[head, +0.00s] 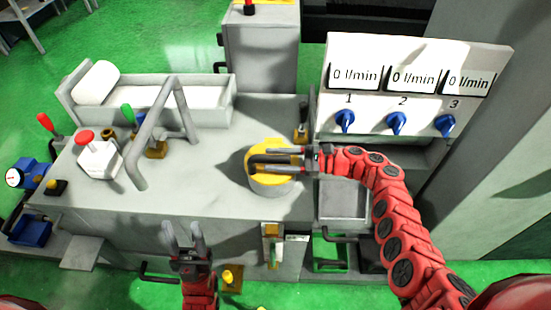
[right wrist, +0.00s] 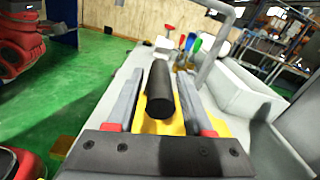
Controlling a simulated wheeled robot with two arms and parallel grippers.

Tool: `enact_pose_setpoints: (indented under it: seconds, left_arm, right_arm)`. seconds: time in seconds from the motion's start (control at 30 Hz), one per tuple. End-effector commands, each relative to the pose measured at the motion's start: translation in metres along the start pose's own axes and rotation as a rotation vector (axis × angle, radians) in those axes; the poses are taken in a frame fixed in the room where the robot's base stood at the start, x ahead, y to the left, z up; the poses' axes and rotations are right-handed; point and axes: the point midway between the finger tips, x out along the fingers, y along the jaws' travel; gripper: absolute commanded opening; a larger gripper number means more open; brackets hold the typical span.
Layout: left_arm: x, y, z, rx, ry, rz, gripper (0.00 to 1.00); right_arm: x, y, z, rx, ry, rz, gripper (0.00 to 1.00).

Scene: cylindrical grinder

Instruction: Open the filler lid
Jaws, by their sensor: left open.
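The filler lid (head: 262,172) is a yellow round cap on a short grey cylinder on the machine's top, with a dark bar handle (head: 268,158) across it. In the right wrist view the black handle (right wrist: 160,90) lies between the fingers, with the yellow lid (right wrist: 177,126) below. My right gripper (head: 283,157) is at the lid, its fingers on both sides of the handle, with gaps beside it. The lid looks closed. My left gripper (head: 184,238) is open and empty in front of the machine's front edge.
A bent grey pipe (head: 160,120) rises left of the lid. Behind it is a grey trough (head: 210,100). A panel with flow readouts and blue knobs (head: 397,122) stands at the right, beside my right arm. The grey top (head: 200,185) between pipe and lid is clear.

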Motion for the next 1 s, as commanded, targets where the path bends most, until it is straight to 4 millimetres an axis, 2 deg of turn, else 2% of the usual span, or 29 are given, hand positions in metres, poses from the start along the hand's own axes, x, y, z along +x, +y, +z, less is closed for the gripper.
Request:
enact_pose_setpoints:
  seconds: [0.03,0.27,1.0]
  left_arm:
    - [0.0,0.0,0.0,0.0,0.0,0.0,0.5]
    - [0.0,0.0,0.0,0.0,0.0,0.0,0.5]
    - [0.0,0.0,0.0,0.0,0.0,0.0,0.5]
  right_arm:
    - [-0.0001,0.0,0.0,0.0,0.0,0.0,0.4]
    - [-0.0001,0.0001,0.0,0.0,0.0,0.0,0.0]
    - [-0.0003,0.0002,-0.0001,0.001,0.0,0.0,0.0]
